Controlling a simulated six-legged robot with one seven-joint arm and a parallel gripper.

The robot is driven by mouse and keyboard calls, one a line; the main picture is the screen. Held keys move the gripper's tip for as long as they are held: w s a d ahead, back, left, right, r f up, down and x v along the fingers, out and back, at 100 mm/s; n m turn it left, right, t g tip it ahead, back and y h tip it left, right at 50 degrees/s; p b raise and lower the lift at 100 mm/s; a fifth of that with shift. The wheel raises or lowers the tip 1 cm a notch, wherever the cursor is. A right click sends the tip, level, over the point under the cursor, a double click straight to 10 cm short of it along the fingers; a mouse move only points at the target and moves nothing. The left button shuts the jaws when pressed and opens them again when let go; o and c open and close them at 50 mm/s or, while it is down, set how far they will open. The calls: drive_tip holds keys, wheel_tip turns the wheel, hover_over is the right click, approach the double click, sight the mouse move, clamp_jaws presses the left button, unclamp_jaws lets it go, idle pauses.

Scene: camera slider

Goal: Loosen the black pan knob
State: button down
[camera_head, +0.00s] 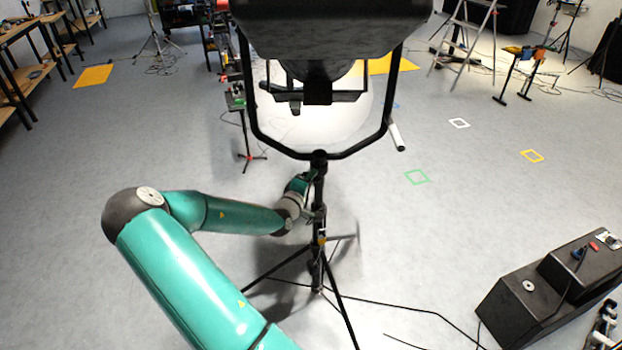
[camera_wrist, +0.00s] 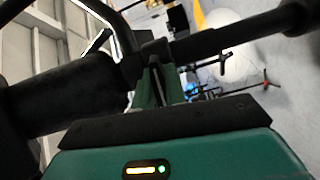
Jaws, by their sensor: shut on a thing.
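A large black lamp (camera_head: 330,30) hangs in a black U-shaped yoke (camera_head: 352,152) on top of a tripod stand (camera_head: 318,268). My gripper (camera_head: 308,190) reaches the upper part of the stand, just below the yoke, from the left. In the wrist view the green fingers of my gripper (camera_wrist: 157,82) are close together at a dark fitting on the black post (camera_wrist: 60,95). They are shut on a small black part there, which I take to be the pan knob (camera_wrist: 153,50). The fingers and dark shadow hide most of it. Its turn cannot be told.
Thin stand legs (camera_head: 344,318) and a cable (camera_head: 410,309) spread over the floor. A black box with knobs (camera_head: 540,290) stands at the lower right. Shelves (camera_head: 20,75) line the left wall. A ladder (camera_head: 465,35) stands at the back. Open floor lies left and right.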

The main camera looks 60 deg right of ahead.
drive_tip(key=shift+n, duration=0.7)
drive_tip(key=c, duration=1.4)
unclamp_jaws()
drive_tip(key=shift+c, duration=0.2)
drive_tip(key=shift+a, duration=0.1)
drive_tip(key=a, duration=1.3)
drive_tip(key=shift+a, duration=0.35)
